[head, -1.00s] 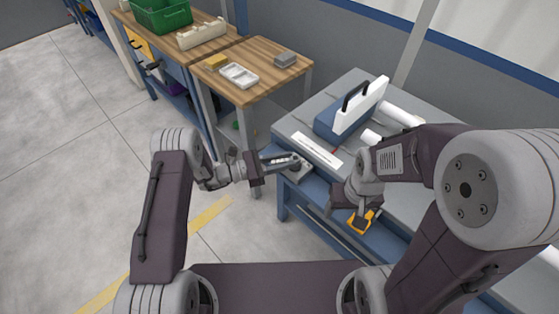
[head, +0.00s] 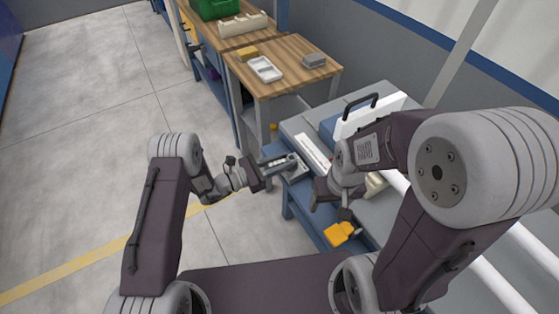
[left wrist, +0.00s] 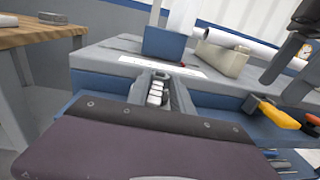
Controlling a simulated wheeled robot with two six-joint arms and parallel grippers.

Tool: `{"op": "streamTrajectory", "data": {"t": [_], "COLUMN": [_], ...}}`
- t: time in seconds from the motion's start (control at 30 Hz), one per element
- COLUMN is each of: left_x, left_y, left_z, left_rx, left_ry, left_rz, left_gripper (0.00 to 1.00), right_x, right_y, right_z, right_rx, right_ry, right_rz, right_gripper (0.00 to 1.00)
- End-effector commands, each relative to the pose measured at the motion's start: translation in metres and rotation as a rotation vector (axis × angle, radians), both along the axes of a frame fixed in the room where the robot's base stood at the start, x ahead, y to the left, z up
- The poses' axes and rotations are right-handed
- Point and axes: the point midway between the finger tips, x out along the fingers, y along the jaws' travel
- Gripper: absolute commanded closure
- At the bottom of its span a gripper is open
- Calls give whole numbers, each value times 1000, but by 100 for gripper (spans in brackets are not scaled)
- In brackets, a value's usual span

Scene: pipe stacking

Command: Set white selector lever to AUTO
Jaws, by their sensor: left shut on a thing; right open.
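My left gripper (head: 291,164) is at the near left corner of the blue-and-grey bench. Its two fingers (left wrist: 156,82) are closed around a small white ribbed piece (left wrist: 155,93), which looks like the white selector lever. A grey box-like part (head: 298,172) sits right at these fingertips in the head view. The AUTO mark and the lever's setting cannot be read. My right gripper (head: 346,213) is open above the bench's front side, just above a yellow-orange tool (head: 340,233). The tool also shows in the left wrist view (left wrist: 276,112), below the dark right fingers.
A white label strip (head: 313,151) lies on the bench top, before a blue toolbox with a black handle (head: 360,107). White pipes (head: 505,255) lie at the right. A wooden table (head: 285,70) with a white tray (head: 264,69) stands behind. The floor at left is clear.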

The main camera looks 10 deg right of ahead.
Motion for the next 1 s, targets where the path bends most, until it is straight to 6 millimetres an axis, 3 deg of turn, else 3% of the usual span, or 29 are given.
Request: {"op": "streamTrajectory", "data": {"t": [1.0], "left_x": [-1], "left_y": [-4], "left_z": [5], "left_rx": [-9], "left_ry": [-10], "left_rz": [48], "left_gripper": [100], "right_x": [0], "right_y": [0], "right_z": [6], "right_rx": [0], "right_ry": [0], "right_rz": [0], "right_gripper": [35]}}
